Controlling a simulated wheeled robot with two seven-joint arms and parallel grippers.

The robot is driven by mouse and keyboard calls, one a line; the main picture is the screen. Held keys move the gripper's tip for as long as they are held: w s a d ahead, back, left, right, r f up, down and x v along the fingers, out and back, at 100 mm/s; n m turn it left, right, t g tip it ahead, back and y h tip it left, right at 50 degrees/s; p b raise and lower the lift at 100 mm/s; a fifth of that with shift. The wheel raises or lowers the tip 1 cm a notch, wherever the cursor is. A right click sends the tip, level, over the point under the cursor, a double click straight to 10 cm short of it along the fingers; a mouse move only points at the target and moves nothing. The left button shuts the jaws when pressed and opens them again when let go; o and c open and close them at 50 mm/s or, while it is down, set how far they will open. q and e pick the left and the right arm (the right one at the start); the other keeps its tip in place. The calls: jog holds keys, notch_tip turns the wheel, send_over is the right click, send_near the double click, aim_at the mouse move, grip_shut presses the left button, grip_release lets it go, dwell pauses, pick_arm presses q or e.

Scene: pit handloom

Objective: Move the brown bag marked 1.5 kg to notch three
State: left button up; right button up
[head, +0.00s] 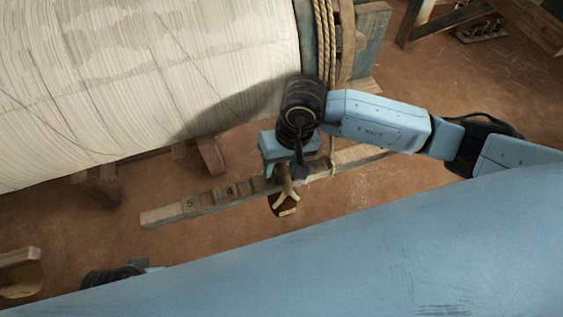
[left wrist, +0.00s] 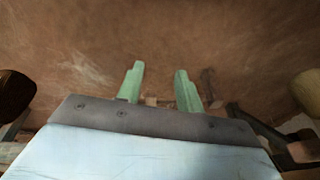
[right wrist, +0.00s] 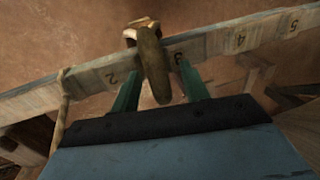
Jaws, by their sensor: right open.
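The numbered wooden beam (head: 212,200) runs slantwise below the cloth roll, and 5 and 4 are readable on it. In the right wrist view the beam (right wrist: 215,43) shows 2, 3, 4 and 5. A brown bag (head: 282,206) with pale straps hangs at the beam under my right gripper (head: 285,177). In the right wrist view its thick brown upper part (right wrist: 153,66) crosses the beam between 2 and 3, nearer 3. It stands between the open fingers of that gripper (right wrist: 160,88). I cannot tell whether it sits in a notch; its mark is not readable. My left gripper (left wrist: 157,85) is open and empty.
The pale cloth roll (head: 150,75) fills the upper left. A rope (head: 327,40) hangs from its end to the beam. A sack-like thing (head: 20,280) is at the lower left. A small rack (head: 482,32) stands at the upper right. Earth floor is clear right of the beam.

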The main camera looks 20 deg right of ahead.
jog(key=shift+s, duration=0.1)
jog(key=shift+d+r, duration=0.1)
jog(key=shift+r, duration=0.15)
pick_arm(q)
jog(key=s+a+f+p, duration=0.1)
jog(key=a+f+p, duration=0.2)
jog(key=f, duration=0.2)
jog(key=shift+s+f, duration=0.15)
jog(key=shift+f, duration=0.1)
pick_arm(e)
notch_tip(320, 180, up, 13)
jog(key=d, duration=0.2)
jog(key=shift+d+f, duration=0.15)
jog(key=shift+d, duration=0.05)
